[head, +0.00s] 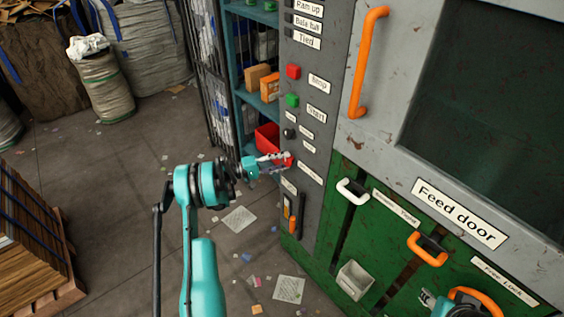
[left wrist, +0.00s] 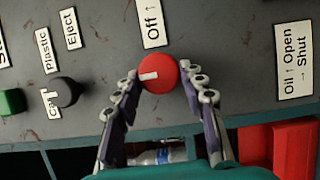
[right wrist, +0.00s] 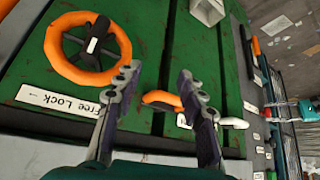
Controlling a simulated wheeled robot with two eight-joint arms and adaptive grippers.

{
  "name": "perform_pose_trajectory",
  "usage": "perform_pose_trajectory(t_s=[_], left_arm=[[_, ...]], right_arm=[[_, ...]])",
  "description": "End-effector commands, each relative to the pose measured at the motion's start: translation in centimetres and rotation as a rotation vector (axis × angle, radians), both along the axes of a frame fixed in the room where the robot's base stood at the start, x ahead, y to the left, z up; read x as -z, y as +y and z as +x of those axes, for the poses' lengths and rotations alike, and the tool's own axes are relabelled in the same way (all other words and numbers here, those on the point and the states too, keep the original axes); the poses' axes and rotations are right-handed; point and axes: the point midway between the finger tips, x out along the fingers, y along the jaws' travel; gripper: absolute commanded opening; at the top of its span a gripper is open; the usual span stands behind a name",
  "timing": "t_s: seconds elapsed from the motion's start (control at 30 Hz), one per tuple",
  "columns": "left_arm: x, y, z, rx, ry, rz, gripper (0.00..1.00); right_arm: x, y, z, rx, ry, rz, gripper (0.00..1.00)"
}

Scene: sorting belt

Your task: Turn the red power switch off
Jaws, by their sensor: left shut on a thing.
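The red power switch (left wrist: 158,74) is a round red knob on the grey panel, with a short white mark at its left side in the left wrist view. A label reading "Off ↑" (left wrist: 152,24) stands just above it there. My left gripper (left wrist: 160,82) has a finger on each side of the knob and is shut on it. In the head view the left gripper (head: 285,162) reaches the panel and partly hides the red switch (head: 290,160). My right gripper (right wrist: 157,80) is open and empty in front of the green door, away from the switch.
A black knob (left wrist: 66,92) and a green button (left wrist: 11,102) sit left of the switch in the left wrist view. An orange handwheel (right wrist: 60,65) and orange handle (right wrist: 160,98) are near my right gripper. A red bin (head: 267,137) stands on the shelf beside the panel.

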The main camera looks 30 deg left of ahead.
Motion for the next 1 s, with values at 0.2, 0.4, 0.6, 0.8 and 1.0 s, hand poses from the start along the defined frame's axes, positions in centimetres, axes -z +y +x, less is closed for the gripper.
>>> perform_pose_trajectory(t_s=[0.2, 0.4, 0.6, 0.8, 1.0], left_arm=[[0.0, 0.0, 0.0, -0.001, 0.0, 0.0, 0.43], [0.0, 0.0, 0.0, 0.0, 0.0, 0.0, 0.6], [0.0, 0.1, -0.1, -0.001, -0.001, 0.001, 0.6], [0.0, 2.0, -1.9, -0.004, -0.001, 0.001, 0.6], [0.1, 5.2, -5.1, -0.004, -0.001, 0.001, 0.6]], right_arm=[[0.0, 0.0, 0.0, 0.0, 0.0, 0.0, 0.4], [0.0, 0.0, 0.0, 0.0, 0.0, 0.0, 0.4], [0.0, 0.0, 0.0, 0.0, 0.0, 0.0, 0.4], [0.0, 0.0, 0.0, 0.0, 0.0, 0.0, 0.4], [0.0, 0.0, 0.0, 0.0, 0.0, 0.0, 0.4]])
